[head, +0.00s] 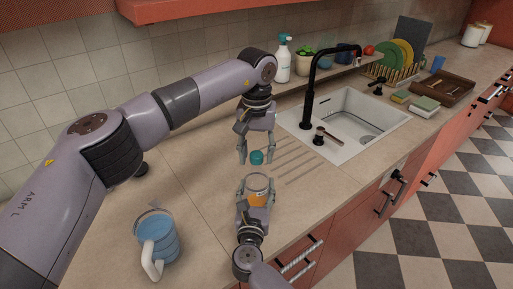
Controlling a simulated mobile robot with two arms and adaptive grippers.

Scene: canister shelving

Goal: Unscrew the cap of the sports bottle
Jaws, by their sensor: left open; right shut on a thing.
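The sports bottle (257,184), pale with an orange band, stands upright between the fingers of my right gripper (257,194), which is shut on it. A teal cap (257,157) shows just beyond the bottle's top, with a visible gap between the two. My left gripper (257,158) points down with its fingers spread open, one on each side of the cap. I cannot tell whether the cap rests on the counter or touches a finger. The lower part of the bottle is partly hidden by my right gripper.
A blue jug (162,250) with a white handle stands at the front left of the counter (195,205). A sink (345,118) with a black tap (309,90) lies to the right. A spray bottle (282,62) stands behind. Bare counter lies between jug and bottle.

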